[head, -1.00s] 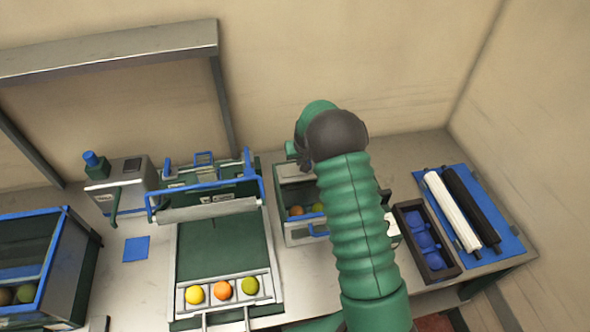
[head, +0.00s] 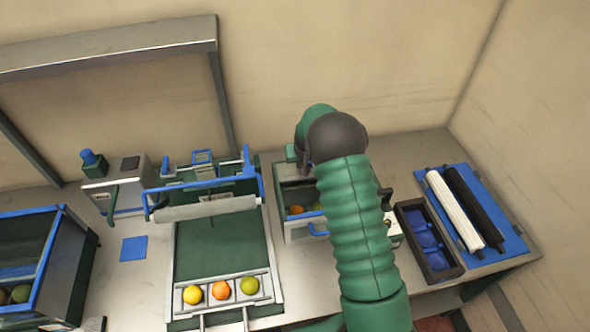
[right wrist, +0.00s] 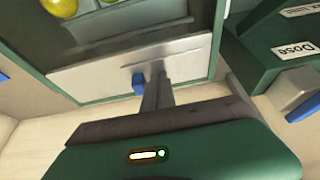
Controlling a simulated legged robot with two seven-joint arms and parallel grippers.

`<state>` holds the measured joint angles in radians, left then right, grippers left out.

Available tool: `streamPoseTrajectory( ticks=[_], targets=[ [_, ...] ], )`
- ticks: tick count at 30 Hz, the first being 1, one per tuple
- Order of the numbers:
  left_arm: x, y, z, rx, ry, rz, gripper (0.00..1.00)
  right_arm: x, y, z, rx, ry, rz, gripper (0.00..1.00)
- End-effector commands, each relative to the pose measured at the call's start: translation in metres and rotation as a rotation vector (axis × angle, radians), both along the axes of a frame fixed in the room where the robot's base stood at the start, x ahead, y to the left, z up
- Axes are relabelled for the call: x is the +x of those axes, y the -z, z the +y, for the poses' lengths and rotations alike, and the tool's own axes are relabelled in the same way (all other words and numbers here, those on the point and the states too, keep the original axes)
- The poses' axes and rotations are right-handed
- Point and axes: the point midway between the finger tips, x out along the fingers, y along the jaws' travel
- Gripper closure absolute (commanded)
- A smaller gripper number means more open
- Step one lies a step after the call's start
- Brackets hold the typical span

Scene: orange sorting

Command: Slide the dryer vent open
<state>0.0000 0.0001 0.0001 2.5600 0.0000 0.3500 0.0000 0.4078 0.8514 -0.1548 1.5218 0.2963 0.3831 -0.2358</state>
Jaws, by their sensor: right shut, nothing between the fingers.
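The dryer seems to be the small metal and green box (head: 297,237) with fruit inside, partly hidden behind my right arm in the head view. In the right wrist view, a pale metal panel (right wrist: 95,75) in a green frame has a small blue knob (right wrist: 138,83), which looks like the vent's slider. My right gripper (right wrist: 157,84) is shut and empty, its fingertips right beside the knob, on its right. I cannot tell whether they touch it. In the head view my arm hides the fingers. My left gripper is not in view.
A green box labelled "Dose" (right wrist: 285,45) stands close on the right in the wrist view. In the head view, a green sorting tray (head: 222,250) with several fruits stands left, a dark tray of blue pieces (head: 445,262) and a blue mat with rollers (head: 508,240) right.

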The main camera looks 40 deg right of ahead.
Motion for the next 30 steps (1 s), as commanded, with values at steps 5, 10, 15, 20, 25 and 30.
streamPoseTrajectory(
  ticks=[5, 10, 15, 20, 25, 30],
  targets=[
    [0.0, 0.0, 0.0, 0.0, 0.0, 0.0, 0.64, -0.001, 0.001, 0.001, 0.002, 0.0, 0.004, 1.0],
    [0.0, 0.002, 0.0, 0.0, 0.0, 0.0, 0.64, -0.003, 0.002, -0.004, 0.003, 0.002, 0.004, 1.0],
    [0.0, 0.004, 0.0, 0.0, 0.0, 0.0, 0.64, -0.007, 0.003, -0.011, 0.003, 0.001, 0.005, 1.0],
    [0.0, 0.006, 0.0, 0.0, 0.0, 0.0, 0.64, -0.011, 0.003, -0.018, 0.003, 0.001, 0.004, 1.0],
    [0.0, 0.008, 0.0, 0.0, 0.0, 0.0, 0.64, -0.015, 0.003, -0.025, 0.002, 0.0, 0.004, 1.0],
    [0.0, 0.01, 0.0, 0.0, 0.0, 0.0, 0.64, -0.02, 0.003, -0.033, 0.004, 0.002, 0.005, 1.0]
  ],
)
